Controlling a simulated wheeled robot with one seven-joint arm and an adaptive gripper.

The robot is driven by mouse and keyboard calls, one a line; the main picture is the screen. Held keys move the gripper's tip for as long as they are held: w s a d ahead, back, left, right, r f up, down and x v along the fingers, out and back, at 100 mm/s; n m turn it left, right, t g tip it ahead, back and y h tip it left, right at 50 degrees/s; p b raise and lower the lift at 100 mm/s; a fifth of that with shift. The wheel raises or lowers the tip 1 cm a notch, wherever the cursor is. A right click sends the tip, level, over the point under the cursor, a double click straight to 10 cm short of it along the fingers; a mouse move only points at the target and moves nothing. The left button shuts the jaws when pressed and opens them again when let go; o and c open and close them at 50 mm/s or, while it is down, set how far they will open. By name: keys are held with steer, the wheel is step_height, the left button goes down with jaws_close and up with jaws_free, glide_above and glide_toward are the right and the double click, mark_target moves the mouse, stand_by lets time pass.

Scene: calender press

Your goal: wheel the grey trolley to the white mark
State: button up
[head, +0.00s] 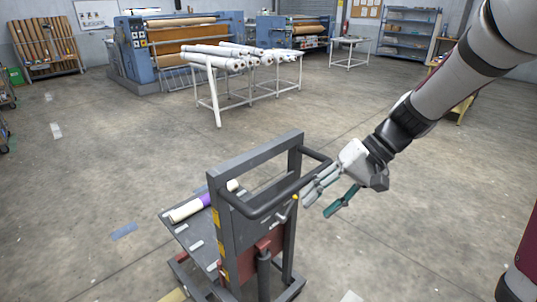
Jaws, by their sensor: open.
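The grey trolley (225,215) stands in the lower middle, with an upright frame, a dark curved push handle (262,210) and a low flat deck (190,238). A pale roll with a purple band (190,209) lies on the deck. My gripper (317,206) is open, its fingers pointing down-left just right of the handle. The fingertips look very close to the handle bar; I cannot tell whether they touch it. White patches show on the floor at the left (56,130) and at the bottom edge (350,297); I cannot tell which is the mark.
A white table (217,105) loaded with rolls stands beyond the trolley, before blue machines (170,45). A small table (348,52) and shelves (408,35) stand at the back right.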

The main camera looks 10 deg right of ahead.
steer(key=w+d+f+m+t+y+p, duration=0.2)
steer(key=w+d+f+t+y, duration=0.15)
steer(key=w+d, duration=0.2)
steer(key=m+t+y+p, duration=0.1)
steer(key=m+t+y, duration=0.2)
steer(key=t, duration=0.1)
glide_toward(303, 186)
steer(key=p+x, duration=0.1)
steer(key=x, duration=1)
steer(key=shift+w+a+p, duration=0.2)
steer(key=shift+p, duration=0.2)
jaws_close()
